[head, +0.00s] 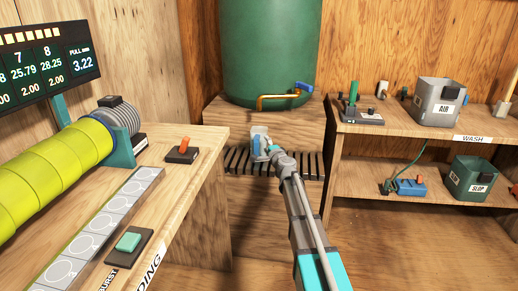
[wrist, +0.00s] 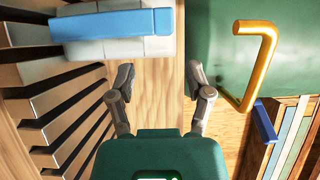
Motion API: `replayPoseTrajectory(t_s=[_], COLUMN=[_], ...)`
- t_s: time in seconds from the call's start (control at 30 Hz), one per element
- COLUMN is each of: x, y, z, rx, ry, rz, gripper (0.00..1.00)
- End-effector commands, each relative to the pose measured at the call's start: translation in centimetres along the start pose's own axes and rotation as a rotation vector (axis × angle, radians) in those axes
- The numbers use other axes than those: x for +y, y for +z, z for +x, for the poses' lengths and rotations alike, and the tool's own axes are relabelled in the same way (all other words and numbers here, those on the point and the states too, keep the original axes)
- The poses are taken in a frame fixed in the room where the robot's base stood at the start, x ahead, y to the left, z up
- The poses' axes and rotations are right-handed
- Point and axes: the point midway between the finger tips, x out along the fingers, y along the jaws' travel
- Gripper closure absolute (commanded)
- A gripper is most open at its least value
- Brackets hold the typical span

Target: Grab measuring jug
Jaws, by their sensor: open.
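A pale grey-white item with a blue strip (head: 259,140), which looks like the measuring jug, stands on the dark slatted rack (head: 238,160) below the green barrel. In the head view my gripper (head: 272,152) is right beside it and partly covers it. In the wrist view the jug (wrist: 112,48) shows at the top left, cut off by the frame edge, with its blue strip on top. My gripper (wrist: 159,78) is open and empty. Its fingertips lie below the jug in that picture, with bare wood between them. I cannot tell whether a finger touches the jug.
The green barrel (head: 268,50) with its brass pipe (head: 275,103) and blue lever (head: 304,87) stands close behind; the pipe (wrist: 262,55) is near the right finger. A bench with yellow rings (head: 55,165) is at left. Shelves with an AIR bin (head: 435,102) and SLOP bin (head: 472,180) are at right.

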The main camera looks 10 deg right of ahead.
Motion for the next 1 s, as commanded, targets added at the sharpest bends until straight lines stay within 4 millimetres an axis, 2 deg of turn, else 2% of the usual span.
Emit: replayPoseTrajectory(t_s=[0.37, 0.8, 1.0], x=[-0.1, -0.4, -0.4], y=[0.1, 0.6, 0.7], z=[0.3, 4.8, 5.2], rx=[0.0, -0.001, -0.001], ry=[0.0, 0.0, 0.0], rz=[0.0, 0.0, 0.0], gripper=[0.34, 0.34, 0.34])
